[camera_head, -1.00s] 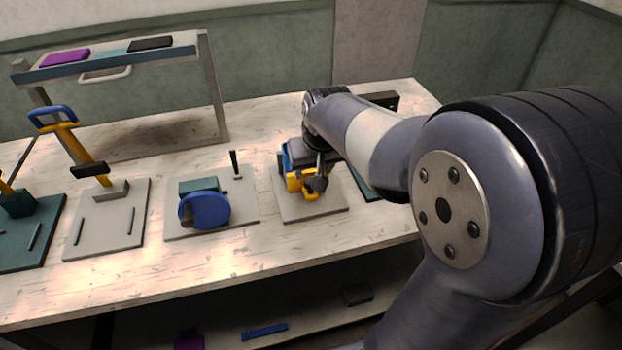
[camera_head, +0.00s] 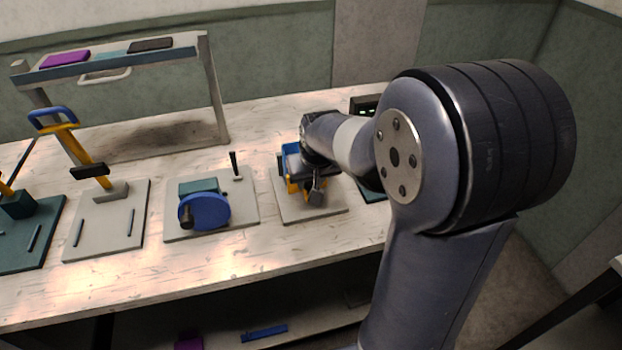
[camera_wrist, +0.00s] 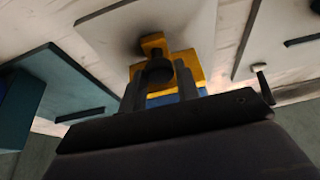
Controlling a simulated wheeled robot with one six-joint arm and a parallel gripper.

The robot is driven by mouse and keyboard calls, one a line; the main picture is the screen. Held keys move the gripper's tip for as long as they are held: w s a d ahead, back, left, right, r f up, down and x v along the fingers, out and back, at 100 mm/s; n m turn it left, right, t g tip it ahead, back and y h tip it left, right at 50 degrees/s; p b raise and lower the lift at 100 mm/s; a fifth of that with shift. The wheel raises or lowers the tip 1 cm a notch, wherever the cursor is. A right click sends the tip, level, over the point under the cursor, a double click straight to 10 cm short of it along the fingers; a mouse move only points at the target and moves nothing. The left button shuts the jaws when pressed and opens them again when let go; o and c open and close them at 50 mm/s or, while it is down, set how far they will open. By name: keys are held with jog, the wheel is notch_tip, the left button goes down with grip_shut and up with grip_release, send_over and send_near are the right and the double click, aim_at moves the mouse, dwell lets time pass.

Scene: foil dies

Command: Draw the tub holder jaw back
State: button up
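The tub holder shows in the head view as a blue and yellow fixture (camera_head: 291,163) on a pale base plate (camera_head: 325,209), partly hidden by my arm and gripper. In the wrist view, its yellow part (camera_wrist: 190,62) carries a dark round knob (camera_wrist: 159,71), with a bit of blue below it. My gripper (camera_wrist: 161,78) is at the holder, with one grey finger on each side of the knob. I cannot tell whether the fingers press on the knob or stand slightly apart from it. In the head view my gripper (camera_head: 317,190) is low over the plate.
Left of the holder is a plate with a blue disc (camera_head: 205,212) and a small upright lever (camera_head: 234,163). Farther left stands a yellow post with a blue loop handle (camera_head: 53,116). A raised shelf (camera_head: 120,58) is at the back. The bench front is clear.

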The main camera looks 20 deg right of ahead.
grip_shut()
jog(key=shift+s, duration=1.65)
jog(key=shift+o, duration=2.3)
grip_release()
jog(key=shift+s, duration=0.1)
jog(key=v, duration=1)
jog(key=shift+s+r, duration=0.2)
jog(key=shift+r, duration=0.15)
